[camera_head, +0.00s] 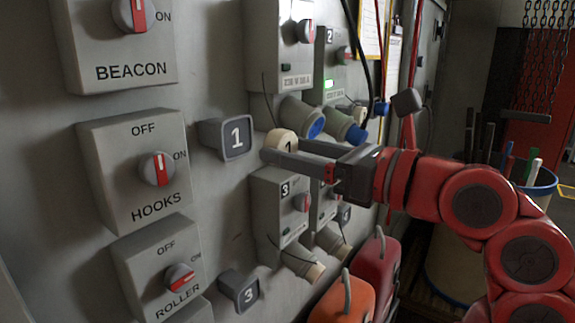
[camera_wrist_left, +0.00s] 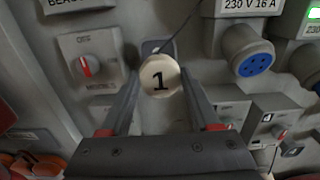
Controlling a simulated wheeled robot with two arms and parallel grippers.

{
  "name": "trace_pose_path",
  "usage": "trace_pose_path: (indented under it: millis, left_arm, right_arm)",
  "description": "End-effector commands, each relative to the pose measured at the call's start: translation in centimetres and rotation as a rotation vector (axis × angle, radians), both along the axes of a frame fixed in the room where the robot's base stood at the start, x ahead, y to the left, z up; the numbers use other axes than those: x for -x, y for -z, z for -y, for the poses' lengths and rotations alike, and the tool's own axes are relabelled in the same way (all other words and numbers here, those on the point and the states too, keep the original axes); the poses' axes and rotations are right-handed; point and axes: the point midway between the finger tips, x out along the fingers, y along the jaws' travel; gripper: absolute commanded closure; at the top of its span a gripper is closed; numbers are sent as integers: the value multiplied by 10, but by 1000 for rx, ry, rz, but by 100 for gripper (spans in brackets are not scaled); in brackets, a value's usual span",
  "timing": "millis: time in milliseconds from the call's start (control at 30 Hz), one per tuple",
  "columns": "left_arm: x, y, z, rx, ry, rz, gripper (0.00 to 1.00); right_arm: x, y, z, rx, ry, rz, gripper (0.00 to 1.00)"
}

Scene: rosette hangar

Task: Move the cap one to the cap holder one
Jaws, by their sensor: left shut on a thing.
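Cap one is a round cream cap marked "1" (camera_head: 281,141), with a thin dark cord. My left gripper (camera_head: 284,152) is shut on it. In the left wrist view the cap (camera_wrist_left: 159,76) sits between the two fingertips, its number facing the camera. Cap holder one is a dark grey block with a white "1" (camera_head: 227,138) on the wall, just left of the cap in the head view. In the left wrist view the holder (camera_wrist_left: 150,46) shows partly behind the cap. The cap appears apart from the holder in the head view. My right gripper is not in view.
Switch boxes BEACON (camera_head: 118,45), HOOKS (camera_head: 134,170) and ROLLER (camera_head: 165,268) line the wall. A blue socket (camera_head: 316,127) juts out near the cap. Holder three (camera_head: 240,291) and a socket box marked 3 (camera_head: 277,207) are below. Red and orange cases (camera_head: 345,300) stand low.

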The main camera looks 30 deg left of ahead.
Motion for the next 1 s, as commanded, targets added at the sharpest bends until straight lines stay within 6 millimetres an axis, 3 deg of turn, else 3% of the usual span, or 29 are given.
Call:
trace_pose_path:
  millis: [267, 700, 1000]
  left_arm:
    - [2, -2, -4, 13, 5, -7, 100]
    - [-1, -3, -43, 13, 4, -6, 100]
    - [-2, -2, -55, 9, 4, -8, 100]
  right_arm:
    - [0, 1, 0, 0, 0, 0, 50]
    - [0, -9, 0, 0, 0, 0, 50]
    - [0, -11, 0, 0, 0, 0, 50]
